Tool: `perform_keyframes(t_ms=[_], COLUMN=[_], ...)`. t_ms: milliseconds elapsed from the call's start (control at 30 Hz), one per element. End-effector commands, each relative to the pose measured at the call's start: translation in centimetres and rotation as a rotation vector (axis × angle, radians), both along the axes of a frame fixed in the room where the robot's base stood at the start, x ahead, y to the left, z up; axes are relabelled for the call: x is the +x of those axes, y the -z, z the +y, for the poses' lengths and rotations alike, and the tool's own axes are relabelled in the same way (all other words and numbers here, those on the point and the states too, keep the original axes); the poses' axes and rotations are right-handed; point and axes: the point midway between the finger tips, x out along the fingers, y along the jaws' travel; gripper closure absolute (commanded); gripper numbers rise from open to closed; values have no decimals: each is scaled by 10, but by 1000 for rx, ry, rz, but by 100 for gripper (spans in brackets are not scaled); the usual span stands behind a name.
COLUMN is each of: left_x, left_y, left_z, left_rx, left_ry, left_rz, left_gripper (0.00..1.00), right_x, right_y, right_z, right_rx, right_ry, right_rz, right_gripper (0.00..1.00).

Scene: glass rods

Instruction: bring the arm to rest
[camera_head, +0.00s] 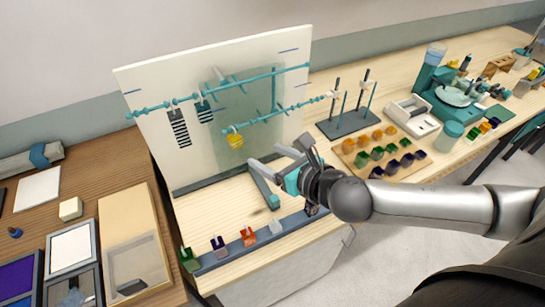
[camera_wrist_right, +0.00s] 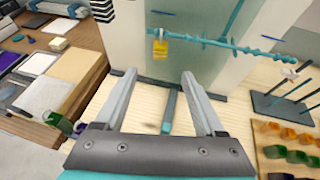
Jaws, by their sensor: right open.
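My right gripper (camera_head: 264,156) is open and empty in front of the upright white panel (camera_head: 145,82). In the right wrist view its two fingers (camera_wrist_right: 159,78) stand wide apart with nothing between the tips. A yellow piece (camera_head: 236,141) hangs from the lower teal glass rod (camera_head: 285,111), just beyond the fingers; it also shows in the wrist view (camera_wrist_right: 159,48), apart from them. Two striped pieces (camera_head: 179,128) (camera_head: 204,111) hang from the upper teal rod (camera_head: 220,83). My left gripper is not in view.
A rail with several coloured notched blocks (camera_head: 249,236) runs along the front edge, below the gripper. To the right stand a dark rod stand (camera_head: 347,124) and a wooden tray (camera_head: 360,149) of coloured pieces. A wooden box (camera_head: 113,217) lies at left.

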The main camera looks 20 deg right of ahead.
Motion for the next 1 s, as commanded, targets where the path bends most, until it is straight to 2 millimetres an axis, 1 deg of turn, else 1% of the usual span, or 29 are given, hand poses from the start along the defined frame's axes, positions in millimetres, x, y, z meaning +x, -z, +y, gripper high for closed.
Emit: perform_keyframes(t_ms=[100,333,400,467,567,700,767,800,867,900,967,1000], left_x=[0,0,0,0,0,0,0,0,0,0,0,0], left_y=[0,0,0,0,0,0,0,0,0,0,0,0], left_z=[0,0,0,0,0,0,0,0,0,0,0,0], left_rx=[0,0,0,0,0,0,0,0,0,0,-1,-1], left_ry=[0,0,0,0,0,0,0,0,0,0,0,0], left_rz=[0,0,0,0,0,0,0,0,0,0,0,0], left_gripper=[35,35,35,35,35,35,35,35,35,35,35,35], right_x=[-5,-7,-8,-10,-15,-31,-40,-47,-60,-69,-84,-94], right_y=[-2,-3,-2,0,5,19,27,32,41,47,56,62], right_z=[-1,-1,1,4,9,11,10,10,9,9,9,9], right_rx=[-1,10,56,138,360,759,926,1035,1194,1297,1446,1537], right_ry=[-1,6,34,87,238,544,688,786,941,1046,1212,1324], right_rz=[0,3,17,43,115,246,299,332,379,407,442,459], right_gripper=[29,29,29,29,29,29,29,29,29,29,29,29])
